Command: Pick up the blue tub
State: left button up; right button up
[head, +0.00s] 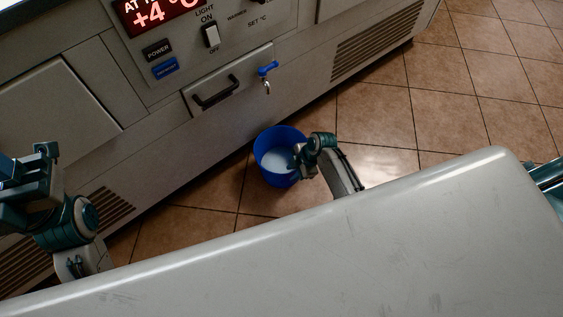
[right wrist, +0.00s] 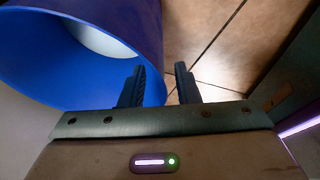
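The blue tub (head: 268,172) stands on the tiled floor by the grey cabinet front, near a small tap (head: 267,86). Pale whitish content shows inside it. My right gripper (head: 298,160) is at the right side of the tub's rim. In the right wrist view the tub (right wrist: 60,65) fills the upper left. My right gripper (right wrist: 160,82) is open there, one finger over the tub's inside and the other beyond its wall, with the rim between them. Contact is not clear. My left gripper (head: 40,160) is at the left edge, away from the tub; its fingers are unclear.
The grey cabinet has a drawer with a black handle (head: 215,92), a red display (head: 155,14) and vents (head: 375,45). A pale, smooth surface (head: 330,260) crosses the foreground. Tiled floor (head: 450,100) is clear to the right.

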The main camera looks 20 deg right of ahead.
aim_at(289, 175)
jog(key=b+x, duration=0.2)
jog(key=x, duration=0.2)
jog(key=shift+f, duration=0.15)
grip_shut()
dwell(1.1)
